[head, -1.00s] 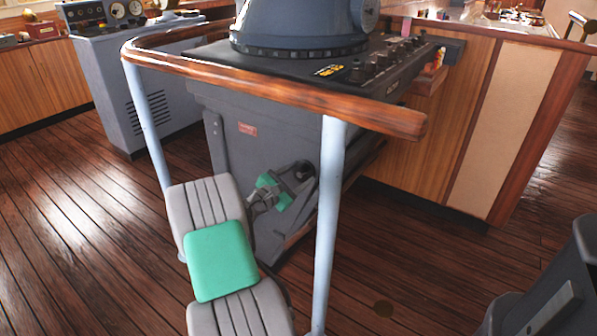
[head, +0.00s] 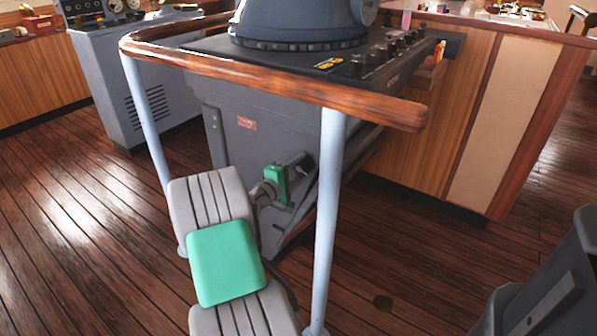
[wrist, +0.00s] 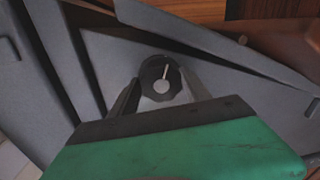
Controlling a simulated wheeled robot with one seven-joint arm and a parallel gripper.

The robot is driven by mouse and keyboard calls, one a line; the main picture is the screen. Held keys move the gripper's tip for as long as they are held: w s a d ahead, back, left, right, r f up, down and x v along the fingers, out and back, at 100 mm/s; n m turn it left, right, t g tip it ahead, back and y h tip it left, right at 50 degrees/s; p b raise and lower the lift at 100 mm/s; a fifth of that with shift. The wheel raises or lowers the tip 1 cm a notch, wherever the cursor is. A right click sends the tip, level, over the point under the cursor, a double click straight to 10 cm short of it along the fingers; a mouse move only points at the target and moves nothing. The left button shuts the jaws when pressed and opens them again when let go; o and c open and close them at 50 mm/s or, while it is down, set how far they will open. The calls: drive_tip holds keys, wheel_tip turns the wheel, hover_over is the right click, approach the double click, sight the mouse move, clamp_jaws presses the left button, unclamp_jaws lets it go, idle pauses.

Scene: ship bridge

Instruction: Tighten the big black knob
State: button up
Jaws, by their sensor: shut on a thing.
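The big black knob (wrist: 151,73) is in the middle of the wrist view, round and dark with a pale pointer-like bar and a light disc on its face. It sits on the side of the grey console (head: 222,150). My gripper (wrist: 160,90) has one finger on each side of the knob and is shut on it. The knob is mostly hidden there by my fingers.
A wooden handrail (head: 270,88) on pale blue posts (head: 327,210) runs around the console, with one post close to my gripper. Smaller knobs (head: 385,50) line the console top. Wooden cabinets (head: 450,130) stand behind; the plank floor is open at left.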

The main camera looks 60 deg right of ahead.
drive_tip(key=m+b, duration=0.2)
drive_tip(key=m, duration=0.1)
drive_tip(key=shift+f+m, duration=0.2)
drive_tip(key=shift+m, duration=0.1)
drive_tip(key=m+b, duration=0.3)
drive_tip(key=shift+f, duration=0.1)
drive_tip(key=m+b, duration=0.4)
drive_tip(key=shift+t+h+b, duration=0.3)
drive_tip(key=shift+t, duration=0.1)
drive_tip(key=shift+m+b, duration=1.2)
drive_tip(key=shift+m, duration=0.2)
drive_tip(key=shift+r, duration=0.2)
drive_tip(key=o, duration=1.4)
drive_tip(key=shift+a, duration=0.1)
